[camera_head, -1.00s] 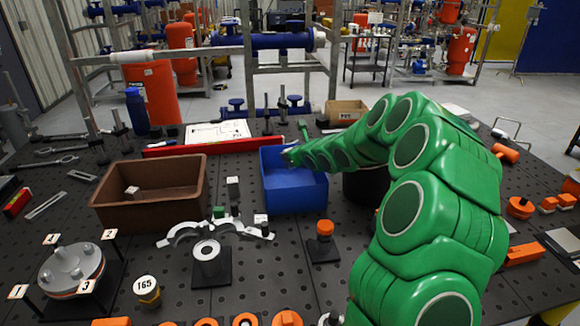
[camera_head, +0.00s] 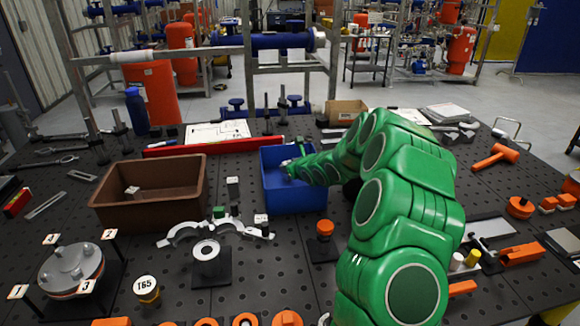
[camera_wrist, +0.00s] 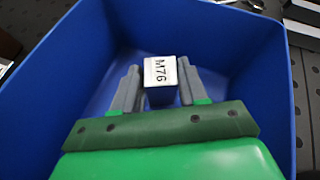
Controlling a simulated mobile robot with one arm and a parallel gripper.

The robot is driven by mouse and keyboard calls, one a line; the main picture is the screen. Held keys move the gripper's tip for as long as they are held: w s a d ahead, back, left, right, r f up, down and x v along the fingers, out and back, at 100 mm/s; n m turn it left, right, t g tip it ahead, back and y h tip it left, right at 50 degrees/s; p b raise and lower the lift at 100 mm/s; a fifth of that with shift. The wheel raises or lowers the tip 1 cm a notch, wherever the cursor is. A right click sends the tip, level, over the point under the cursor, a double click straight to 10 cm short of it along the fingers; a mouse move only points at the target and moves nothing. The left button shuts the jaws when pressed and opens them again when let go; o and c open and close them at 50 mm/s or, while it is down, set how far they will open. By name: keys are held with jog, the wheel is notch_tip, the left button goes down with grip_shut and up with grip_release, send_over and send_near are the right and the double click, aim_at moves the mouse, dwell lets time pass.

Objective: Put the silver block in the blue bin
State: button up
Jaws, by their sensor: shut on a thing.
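The blue bin (camera_head: 296,198) stands on the dark perforated table in the head view, and its walls (camera_wrist: 38,105) surround my gripper in the wrist view. My gripper (camera_wrist: 161,84) is shut on a small block (camera_wrist: 160,70) with a white top label reading M76. The block's sides are mostly hidden or in shadow, so its silver colour is hard to confirm. My gripper (camera_head: 287,168) is over the bin's opening in the head view, where the block cannot be made out clearly. I cannot tell whether the block touches the bin floor.
A brown bin (camera_head: 150,212) with a small block inside stands to the left. A grey block (camera_head: 233,188) stands between the bins. An orange-topped part (camera_head: 325,230) is in front of the blue bin. A red bar (camera_head: 215,147) lies behind.

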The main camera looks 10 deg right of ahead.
jog(key=shift+f, duration=0.1)
jog(key=o, duration=1.2)
jog(key=shift+v, duration=3.75)
